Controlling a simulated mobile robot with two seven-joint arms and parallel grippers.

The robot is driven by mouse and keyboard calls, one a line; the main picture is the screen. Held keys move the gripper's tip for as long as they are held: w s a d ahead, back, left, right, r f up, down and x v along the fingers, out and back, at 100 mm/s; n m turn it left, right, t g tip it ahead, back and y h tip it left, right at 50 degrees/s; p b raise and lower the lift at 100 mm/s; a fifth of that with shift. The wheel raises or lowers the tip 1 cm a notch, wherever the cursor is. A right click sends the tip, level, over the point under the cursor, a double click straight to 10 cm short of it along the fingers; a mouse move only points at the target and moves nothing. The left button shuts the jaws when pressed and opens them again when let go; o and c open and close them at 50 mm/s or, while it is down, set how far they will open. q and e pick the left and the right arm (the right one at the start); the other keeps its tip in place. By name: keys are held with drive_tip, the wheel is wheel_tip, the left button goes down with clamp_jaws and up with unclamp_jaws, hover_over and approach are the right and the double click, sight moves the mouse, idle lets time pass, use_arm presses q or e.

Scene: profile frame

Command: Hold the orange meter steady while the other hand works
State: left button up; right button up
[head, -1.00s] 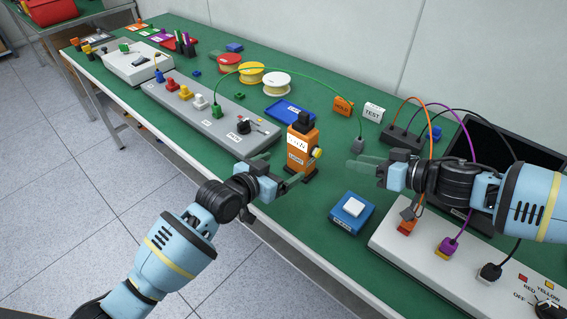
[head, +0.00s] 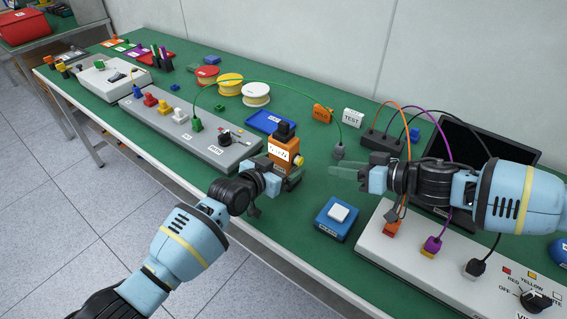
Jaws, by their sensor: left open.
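The orange meter (head: 284,152) stands upright on the green bench, with a black top, a white label and a yellow knob on its right side. My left gripper (head: 287,176) is open at the meter's lower part, its fingers reaching along it and hiding its base. I cannot tell whether the fingers touch it. My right gripper (head: 346,176) hovers to the right of the meter, apart from it, pointing left. Its finger gap is not clear, and I see nothing held in it.
A blue block with a white button (head: 336,219) sits in front of the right gripper. A grey panel (head: 215,150) lies left of the meter, a blue tray (head: 257,122) behind it. A green cable arches to a grey plug (head: 338,153). A white console (head: 400,265) stands at right.

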use_arm(q)
drive_tip(key=shift+x, duration=0.85)
drive_tip(key=c, duration=1.3)
use_arm(e)
drive_tip(key=shift+c, duration=0.5)
clamp_jaws()
idle(0.5)
